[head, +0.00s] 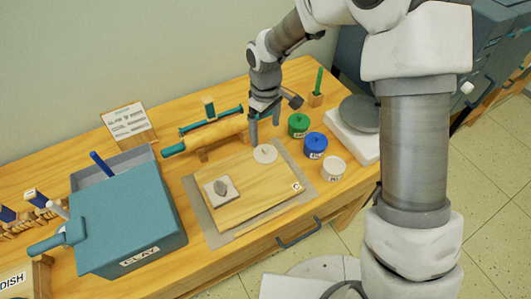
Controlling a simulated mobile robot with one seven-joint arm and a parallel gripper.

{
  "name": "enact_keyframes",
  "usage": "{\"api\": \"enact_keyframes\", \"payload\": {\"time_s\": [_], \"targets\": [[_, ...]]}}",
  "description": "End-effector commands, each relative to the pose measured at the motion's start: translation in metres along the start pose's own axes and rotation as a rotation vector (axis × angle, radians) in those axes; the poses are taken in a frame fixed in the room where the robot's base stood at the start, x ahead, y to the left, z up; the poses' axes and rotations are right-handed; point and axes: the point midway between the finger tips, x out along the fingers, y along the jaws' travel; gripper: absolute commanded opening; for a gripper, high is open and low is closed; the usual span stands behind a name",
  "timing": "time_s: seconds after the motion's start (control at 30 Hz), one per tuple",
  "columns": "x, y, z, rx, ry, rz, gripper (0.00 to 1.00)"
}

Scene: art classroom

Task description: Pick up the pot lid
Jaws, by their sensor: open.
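A small round whitish disc with a knob in its middle, which looks like the pot lid (265,154), lies at the back edge of the wooden board (250,195). My gripper (264,130) points down just above and behind the lid. Its two fingers are apart and nothing shows between them. The fingertips are close to the lid, but I cannot tell whether they touch it.
Green (298,126), blue (315,146) and white (333,169) jars stand right of the board. A rolling pin (212,133) lies behind it on a stand. A teal clay box (130,220) is at left. A square tile (218,199) with a grey lump lies on the board.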

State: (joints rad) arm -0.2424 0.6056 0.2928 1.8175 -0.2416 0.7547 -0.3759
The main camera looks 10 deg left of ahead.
Motion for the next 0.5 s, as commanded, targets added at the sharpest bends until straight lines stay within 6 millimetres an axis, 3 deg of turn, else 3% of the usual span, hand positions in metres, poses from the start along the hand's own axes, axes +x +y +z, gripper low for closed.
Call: {"api": "enact_keyframes", "payload": {"time_s": [0.1, 0.37, 0.5], "targets": [[0.024, 0.0, 0.0, -0.001, -0.001, -0.001, 1.0], [0.043, 0.0, 0.0, -0.001, 0.0, 0.0, 1.0], [0.062, 0.0, 0.0, 0.0, -0.003, -0.001, 1.0]]}}
